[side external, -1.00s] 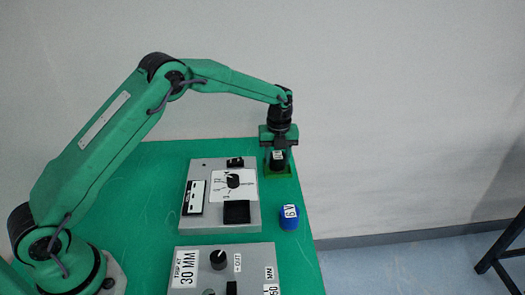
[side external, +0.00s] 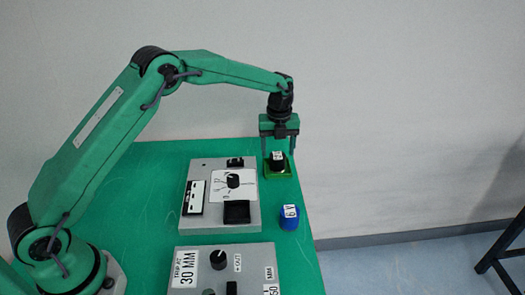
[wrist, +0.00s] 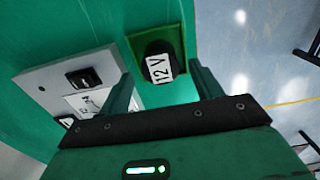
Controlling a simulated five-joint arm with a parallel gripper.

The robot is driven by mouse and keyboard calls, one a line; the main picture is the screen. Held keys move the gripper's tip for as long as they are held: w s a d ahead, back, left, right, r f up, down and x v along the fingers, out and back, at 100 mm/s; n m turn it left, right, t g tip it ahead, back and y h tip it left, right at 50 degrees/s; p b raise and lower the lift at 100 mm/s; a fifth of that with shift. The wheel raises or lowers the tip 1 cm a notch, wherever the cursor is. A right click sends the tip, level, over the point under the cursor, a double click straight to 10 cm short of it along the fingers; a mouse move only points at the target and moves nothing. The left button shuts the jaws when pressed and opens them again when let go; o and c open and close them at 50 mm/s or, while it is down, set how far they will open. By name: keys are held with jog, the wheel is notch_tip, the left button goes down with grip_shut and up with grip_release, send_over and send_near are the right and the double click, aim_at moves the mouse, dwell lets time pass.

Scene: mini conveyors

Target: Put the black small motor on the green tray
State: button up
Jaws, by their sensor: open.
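The black small motor (side external: 277,159), with a white label, stands on the green tray (side external: 285,173) at the far right of the table. In the wrist view the motor (wrist: 157,58) shows its "12 V" label, inside the rim of the tray (wrist: 135,41). My gripper (side external: 279,153) is open and empty, just above the motor, with one finger on either side. Both fingers also show in the wrist view (wrist: 165,78), apart from the motor.
A blue motor (side external: 289,218) labelled "6 V" stands near the table's right edge. A grey control box (side external: 207,213) with a dial lies left of the tray. Another grey box (side external: 200,254) lies nearer the front. The floor drops away right of the table.

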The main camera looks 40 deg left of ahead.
aim_at(277, 156)
notch_tip(277, 156, up, 9)
jog(key=shift+f, duration=0.2)
jog(key=shift+r, duration=0.1)
dwell(0.6)
jog(key=s+a+r+n+t, duration=0.3)
jog(key=s+r+n, duration=1.05)
jog(key=s, duration=0.35)
jog(key=s+a+f+n+t, duration=0.1)
jog(key=s+n, duration=0.5)
jog(key=s, duration=0.4)
jog(key=s+f+n+t, duration=0.1)
jog(key=s+f+n, duration=0.1)
jog(key=s+n, duration=0.5)
jog(key=shift+s+a+t, duration=0.3)
jog(key=shift+s+a, duration=0.1)
jog(key=shift+s, duration=1.05)
